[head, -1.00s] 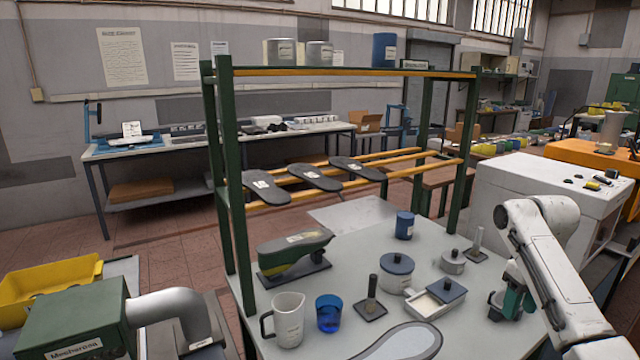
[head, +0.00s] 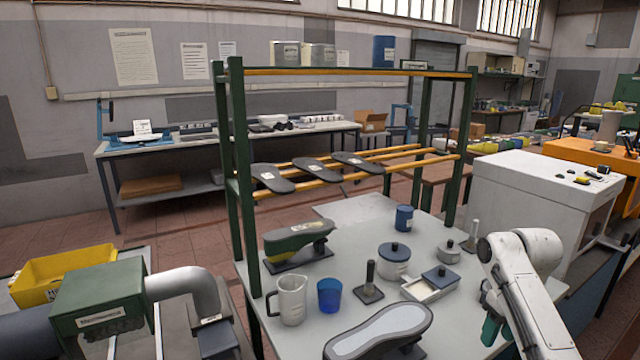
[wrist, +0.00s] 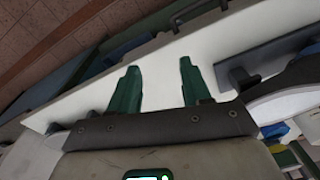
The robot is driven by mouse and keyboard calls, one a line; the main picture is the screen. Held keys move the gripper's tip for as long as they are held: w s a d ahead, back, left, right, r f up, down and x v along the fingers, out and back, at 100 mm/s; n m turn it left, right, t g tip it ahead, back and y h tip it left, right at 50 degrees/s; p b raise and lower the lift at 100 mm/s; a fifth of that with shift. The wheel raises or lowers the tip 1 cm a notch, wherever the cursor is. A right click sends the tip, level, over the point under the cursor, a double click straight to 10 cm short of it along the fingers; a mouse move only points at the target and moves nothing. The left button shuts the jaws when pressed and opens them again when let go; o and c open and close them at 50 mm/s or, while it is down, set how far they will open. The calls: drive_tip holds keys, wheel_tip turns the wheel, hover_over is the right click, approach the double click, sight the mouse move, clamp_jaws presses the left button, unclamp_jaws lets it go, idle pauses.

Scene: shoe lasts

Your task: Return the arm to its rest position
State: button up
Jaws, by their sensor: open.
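My arm comes up from the lower right of the head view. My gripper (head: 490,328) is partly hidden behind the arm's white link, with a green finger showing over the right side of the bench (head: 345,240). In the wrist view my gripper (wrist: 158,85) shows two green fingers spread apart, with nothing between them. A pale surface lies behind the fingers there.
The bench holds a shoe last on a stand (head: 298,243), a white jug (head: 290,300), a blue cup (head: 329,295), a lidded pot (head: 394,265) and a grey sole form (head: 380,332). A green rack (head: 240,170) rises behind. A white cabinet (head: 535,195) stands right.

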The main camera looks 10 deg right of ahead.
drive_tip(key=s+a+f+y, duration=0.1)
drive_tip(key=s+a+f, duration=1.3)
drive_tip(key=a+f, duration=0.3)
drive_tip(key=s+a+r+m+h, duration=0.1)
drive_tip(key=s, duration=2.2)
drive_tip(key=shift+r+t+h, duration=0.2)
drive_tip(key=shift+t+h, duration=0.1)
